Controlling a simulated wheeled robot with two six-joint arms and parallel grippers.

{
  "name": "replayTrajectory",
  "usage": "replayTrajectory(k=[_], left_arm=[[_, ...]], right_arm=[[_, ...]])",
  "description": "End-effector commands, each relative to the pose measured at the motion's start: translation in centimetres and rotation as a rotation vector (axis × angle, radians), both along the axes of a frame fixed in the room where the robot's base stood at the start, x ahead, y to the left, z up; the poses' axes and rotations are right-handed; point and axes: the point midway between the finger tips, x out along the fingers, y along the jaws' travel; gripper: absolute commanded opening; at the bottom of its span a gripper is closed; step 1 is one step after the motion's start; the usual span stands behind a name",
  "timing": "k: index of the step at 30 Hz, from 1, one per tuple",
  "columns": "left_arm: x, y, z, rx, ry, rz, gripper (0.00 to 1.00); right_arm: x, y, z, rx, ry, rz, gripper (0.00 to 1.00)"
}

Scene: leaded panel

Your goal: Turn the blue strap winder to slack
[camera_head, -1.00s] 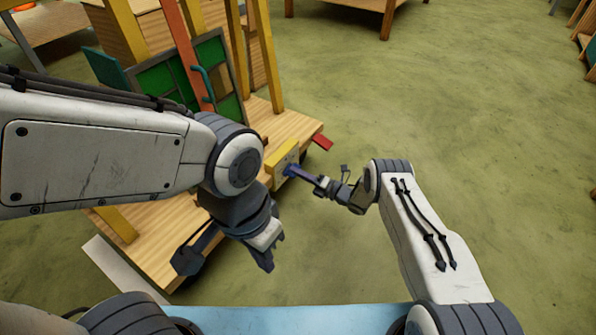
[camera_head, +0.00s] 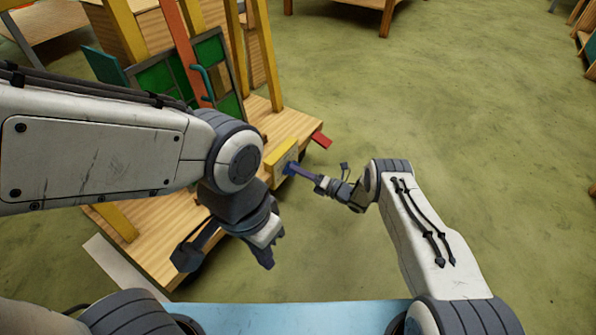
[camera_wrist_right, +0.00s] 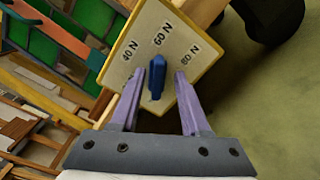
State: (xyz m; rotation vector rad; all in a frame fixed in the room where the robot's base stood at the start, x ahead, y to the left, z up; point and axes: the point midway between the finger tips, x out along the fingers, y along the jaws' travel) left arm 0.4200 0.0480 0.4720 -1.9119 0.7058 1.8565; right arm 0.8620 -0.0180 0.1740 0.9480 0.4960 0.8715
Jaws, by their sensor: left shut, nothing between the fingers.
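The blue winder knob (camera_wrist_right: 156,77) stands on a pale plate (camera_wrist_right: 143,42) marked 40 N, 60 N and 80 N. Its upper end points about at 60 N; I see no slack mark. My right gripper (camera_wrist_right: 159,82) is open, with one lavender finger on each side of the knob and a visible gap to both. It also shows in the head view (camera_head: 301,173). My left gripper (camera_head: 271,259) is shut and empty, hanging to the lower left of the knob.
The wooden cart (camera_head: 150,246) carries a green leaded panel (camera_head: 210,58) leaning among upright posts. A red tab (camera_head: 321,139) sticks out of the cart near the plate. The green floor right of the cart is clear.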

Motion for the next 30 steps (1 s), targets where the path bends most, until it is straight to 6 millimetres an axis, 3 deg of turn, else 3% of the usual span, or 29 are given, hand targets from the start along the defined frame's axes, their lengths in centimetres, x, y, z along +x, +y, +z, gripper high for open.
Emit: replayTrajectory(k=[11, 24, 30], left_arm=[[0.0, 0.0, 0.6, 0.0, 0.0, 0.0, 0.0], [0.0, 0.0, 4.6, 0.0, 0.0, 0.0, 0.0], [0.0, 0.0, 5.1, 0.0, 0.0, 0.0, 0.0]], right_arm=[[-0.5, -0.3, 0.2, 0.001, 0.001, 0.006, 0.45], [-4.9, -7.0, 0.3, 0.001, 0.002, 0.001, 0.45], [-5.9, -8.4, 0.1, 0.0, 0.0, 0.004, 0.45]])
